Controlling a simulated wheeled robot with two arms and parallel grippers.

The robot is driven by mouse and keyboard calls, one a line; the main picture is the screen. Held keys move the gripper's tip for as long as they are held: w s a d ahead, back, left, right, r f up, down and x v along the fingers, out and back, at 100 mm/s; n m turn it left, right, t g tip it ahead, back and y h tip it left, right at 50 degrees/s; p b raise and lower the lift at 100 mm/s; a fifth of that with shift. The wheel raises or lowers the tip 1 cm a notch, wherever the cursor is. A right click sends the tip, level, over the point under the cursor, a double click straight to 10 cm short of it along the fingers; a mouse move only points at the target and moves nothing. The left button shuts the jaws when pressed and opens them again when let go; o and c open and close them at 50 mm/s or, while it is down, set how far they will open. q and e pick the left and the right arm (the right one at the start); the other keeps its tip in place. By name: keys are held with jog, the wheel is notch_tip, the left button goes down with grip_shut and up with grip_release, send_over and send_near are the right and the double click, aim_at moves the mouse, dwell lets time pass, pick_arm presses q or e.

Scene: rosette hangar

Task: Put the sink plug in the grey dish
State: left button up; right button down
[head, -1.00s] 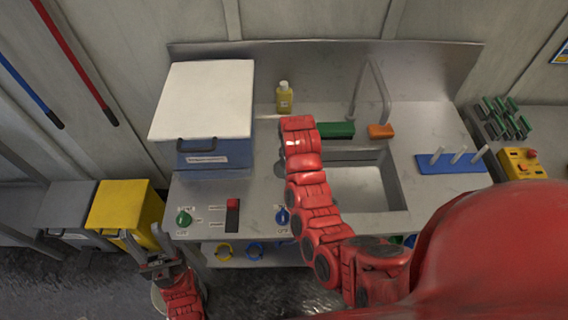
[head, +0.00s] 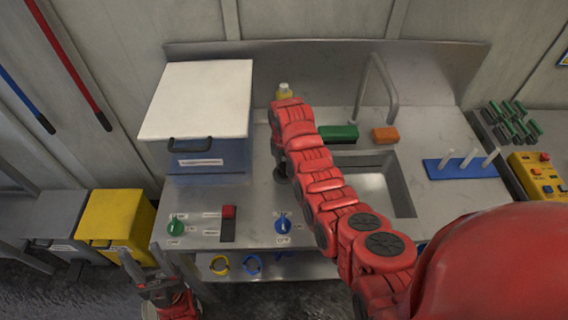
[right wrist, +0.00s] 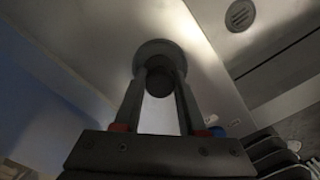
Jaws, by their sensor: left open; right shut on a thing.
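My right gripper (head: 279,163) is low over the counter, left of the sink, and mostly hidden by its own red arm in the head view. In the right wrist view its two fingers (right wrist: 159,80) are shut on a dark round piece, which I take to be the sink plug (right wrist: 158,84). A grey round disc (right wrist: 152,48) shows right behind it; it looks like the grey dish, but I cannot tell whether plug and disc touch. My left gripper (head: 143,262) is open and empty at the lower left, in front of the yellow bin.
The sink (head: 372,190) lies right of my right arm. A white-lidded blue box (head: 205,152) stands left of it. A yellow bottle (head: 284,92), a green block (head: 340,133) and an orange block (head: 385,134) stand behind. A blue peg rack (head: 462,167) is at right.

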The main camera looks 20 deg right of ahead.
jog(key=shift+f, duration=0.3)
jog(key=shift+c, duration=2.4)
grip_release()
jog(key=shift+r, duration=0.1)
